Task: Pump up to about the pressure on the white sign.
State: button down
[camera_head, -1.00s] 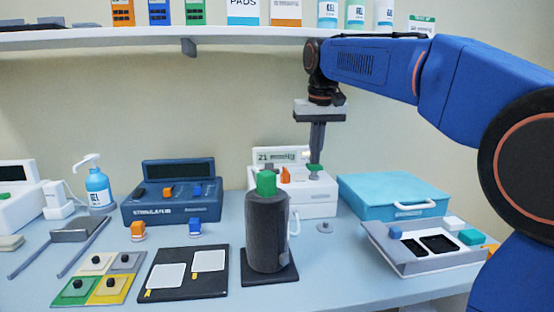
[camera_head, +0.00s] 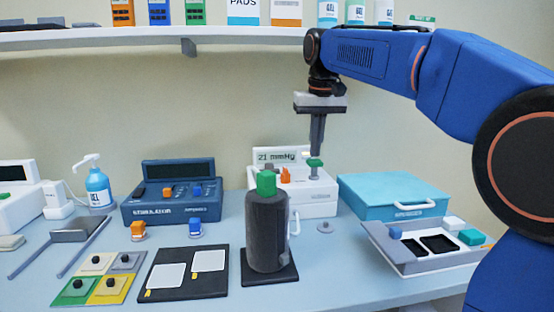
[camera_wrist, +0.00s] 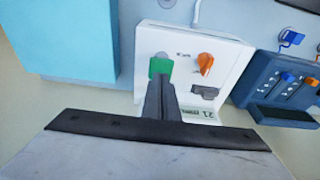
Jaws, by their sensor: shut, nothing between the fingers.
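The white pump unit (camera_head: 318,203) stands at the back of the counter. Its raised back panel (camera_head: 277,156) reads "21 mmHg". On its top are an orange knob (camera_head: 285,175) and a green button (camera_head: 315,163); both also show in the wrist view, the knob (camera_wrist: 205,62) and the button (camera_wrist: 160,67). My gripper (camera_head: 316,154) is shut and empty, pointing down with its fingertips at the green button. I cannot tell whether they touch it. A dark grey cylinder (camera_head: 267,235) with a green top stands in front of the unit. No separate white sign is clearly readable.
A blue stimulator box (camera_head: 172,208) stands left of the pump, a teal case (camera_head: 390,198) right of it. A grey tray (camera_head: 425,262) lies at front right. A shelf (camera_head: 130,38) with bottles and boxes runs above, level with my arm.

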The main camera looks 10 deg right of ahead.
aim_at(315, 160)
jog(key=shift+f, duration=1.85)
jog(key=shift+r, duration=1.9)
jog(key=shift+r, duration=0.1)
jog(key=shift+r, duration=2.4)
jog(key=shift+s, duration=0.1)
